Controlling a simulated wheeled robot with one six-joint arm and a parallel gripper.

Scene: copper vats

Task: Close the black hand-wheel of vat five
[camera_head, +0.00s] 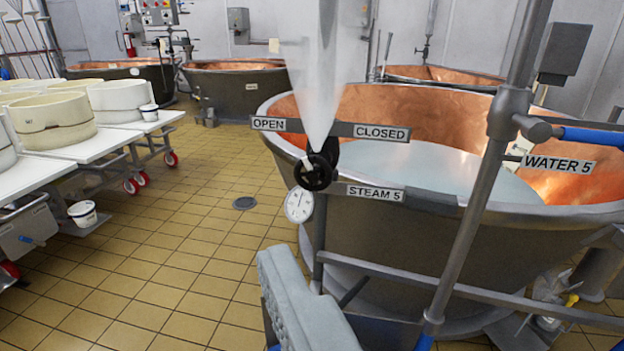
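The black hand-wheel (315,171) is on a valve at the near left rim of copper vat five (400,235). A plate above it reads OPEN (268,124) on the left and CLOSED (381,132) on the right. The label STEAM 5 (375,193) is to its right. A white plume (325,60) widens upward from the valve. A grey ribbed part that looks like my gripper (300,305) rises from the bottom edge, below the hand-wheel and apart from it in the picture. Its fingertips are not clear, so I cannot tell if it is open.
A round dial gauge (299,205) hangs just below the hand-wheel. A slanting grey pipe (475,200) crosses the vat's front right, near the WATER 5 label (558,165). White tables (90,150) with tubs stand left. The tiled floor between is mostly clear.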

